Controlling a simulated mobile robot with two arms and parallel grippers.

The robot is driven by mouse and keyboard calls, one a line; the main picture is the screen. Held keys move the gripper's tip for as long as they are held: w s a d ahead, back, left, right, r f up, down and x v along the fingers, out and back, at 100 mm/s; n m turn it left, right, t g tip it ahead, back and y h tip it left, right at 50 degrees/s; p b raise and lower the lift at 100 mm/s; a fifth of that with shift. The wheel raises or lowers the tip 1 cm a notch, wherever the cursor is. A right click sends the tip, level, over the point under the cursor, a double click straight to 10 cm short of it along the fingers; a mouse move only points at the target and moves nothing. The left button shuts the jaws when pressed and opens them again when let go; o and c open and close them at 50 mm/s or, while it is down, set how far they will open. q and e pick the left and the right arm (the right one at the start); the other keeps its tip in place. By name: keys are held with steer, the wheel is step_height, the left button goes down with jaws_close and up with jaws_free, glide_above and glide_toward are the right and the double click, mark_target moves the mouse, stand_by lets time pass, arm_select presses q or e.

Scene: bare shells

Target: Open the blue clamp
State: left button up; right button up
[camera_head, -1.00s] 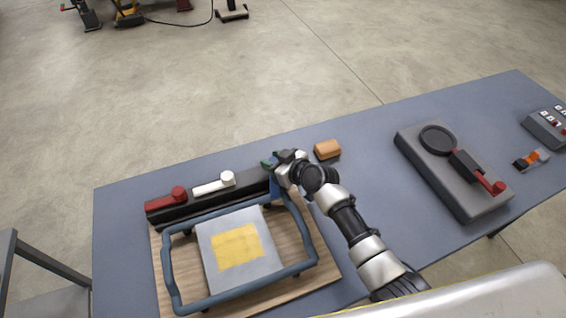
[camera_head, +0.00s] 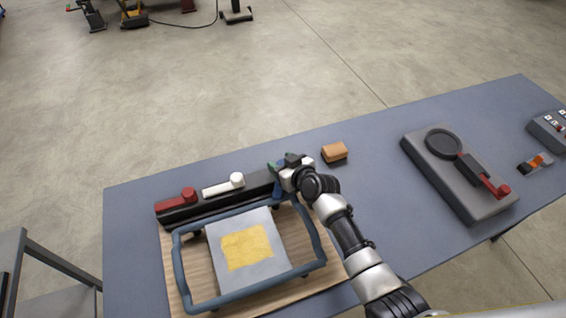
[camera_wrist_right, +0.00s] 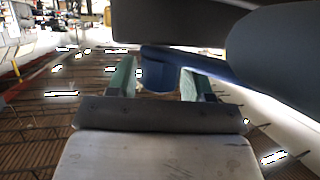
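The blue clamp (camera_head: 277,190) is at the right end of a black clamp bar, beside a red clamp and a white clamp; my right gripper partly covers it. My right gripper (camera_head: 278,166) is at this blue clamp, its arm coming in from the lower right. In the right wrist view, the green fingers of my right gripper (camera_wrist_right: 157,68) stand apart with the round blue knob of the clamp (camera_wrist_right: 158,75) between or just beyond them. I cannot tell whether they touch it. My left gripper is not in view.
The red clamp (camera_head: 178,200) and white clamp (camera_head: 222,187) stand left of my gripper. A blue tubular frame (camera_head: 180,262) surrounds a grey plate (camera_head: 222,226) on a wooden board. An orange block (camera_head: 334,152) lies close on the right. A grey device (camera_head: 455,185) stands farther right.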

steer(key=shift+o, duration=0.8)
steer(key=shift+d, duration=0.1)
steer(key=v, duration=1)
steer(key=shift+s+d+b, duration=0.15)
steer(key=shift+s+b, duration=0.15)
steer(key=shift+b, duration=0.05)
